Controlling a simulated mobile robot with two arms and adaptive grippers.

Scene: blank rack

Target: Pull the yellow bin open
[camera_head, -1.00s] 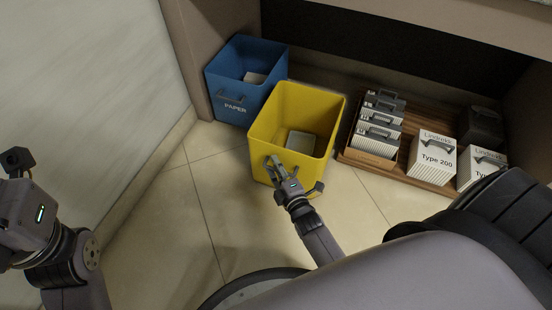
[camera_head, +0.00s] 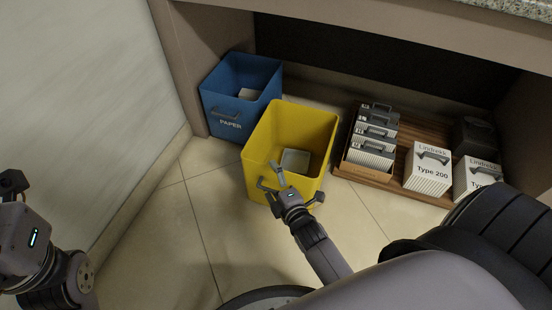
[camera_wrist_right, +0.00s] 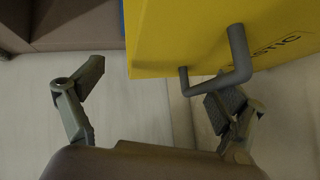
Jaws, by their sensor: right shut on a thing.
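The yellow bin (camera_head: 302,118) stands on the floor, with a small light box (camera_head: 294,160) inside it. Its grey handle (camera_wrist_right: 215,86) is on the front wall and shows large in the right wrist view.
A blue PAPER bin (camera_head: 240,110) stands behind and left of the yellow bin. At right, a wooden board (camera_head: 395,178) holds several white and black boxes. A counter (camera_head: 400,40) overhangs them. The tiled floor (camera_head: 150,240) in front is clear.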

